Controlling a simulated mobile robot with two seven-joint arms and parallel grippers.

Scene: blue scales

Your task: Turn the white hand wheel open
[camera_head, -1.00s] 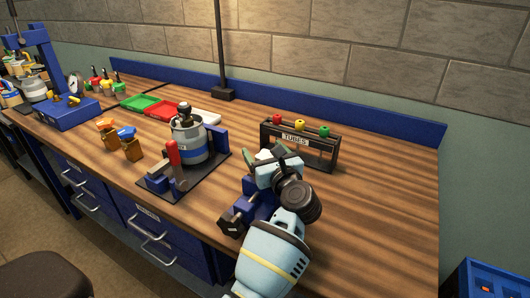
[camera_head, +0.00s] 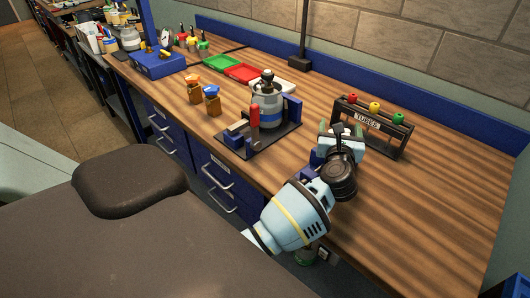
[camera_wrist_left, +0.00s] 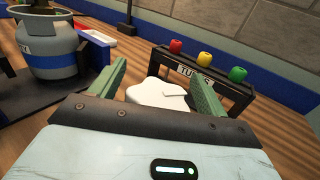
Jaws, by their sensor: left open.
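A white lobed thing (camera_wrist_left: 160,93), which looks like the hand wheel, lies between the green fingers of my left gripper (camera_wrist_left: 160,78) in the left wrist view. The fingers are apart, one on each side of it. I cannot tell whether they touch it. In the head view my left gripper (camera_head: 341,129) is over the bench's front part, just in front of the tube rack, and hides the wheel. A small blue part (camera_head: 308,174) shows beside the gripper there. My right gripper is not in view.
The tube rack (camera_head: 367,122), with red, yellow and green tops, stands close behind the gripper. A grey-blue canister (camera_head: 267,107) and a red-handled lever (camera_head: 254,123) are to the left on a dark plate. Bare bench (camera_head: 430,200) lies to the right.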

